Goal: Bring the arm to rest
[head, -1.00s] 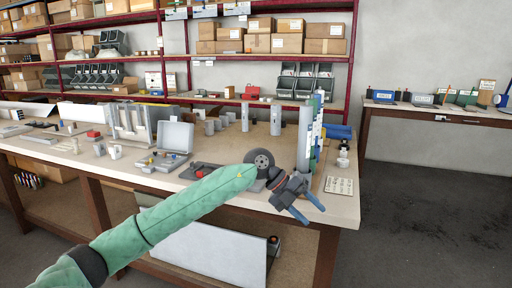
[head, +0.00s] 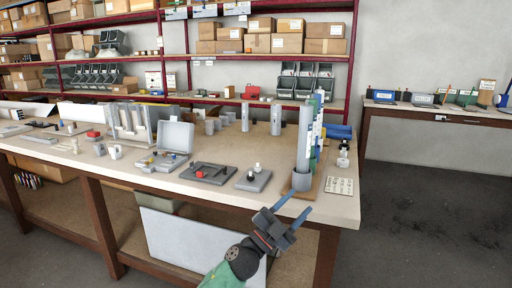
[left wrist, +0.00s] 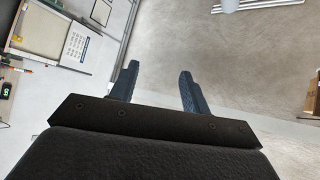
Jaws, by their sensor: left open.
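My left gripper (head: 292,208) is at the front edge of the workbench (head: 250,208), low in the head view. Its two blue fingers are apart with nothing between them. In the left wrist view the open fingers (left wrist: 157,80) show over bare floor. My green left arm comes in from the bottom of the head view. My right gripper is in neither current view.
A white panel (head: 195,245) leans below. Floor at right (head: 430,210) is clear.

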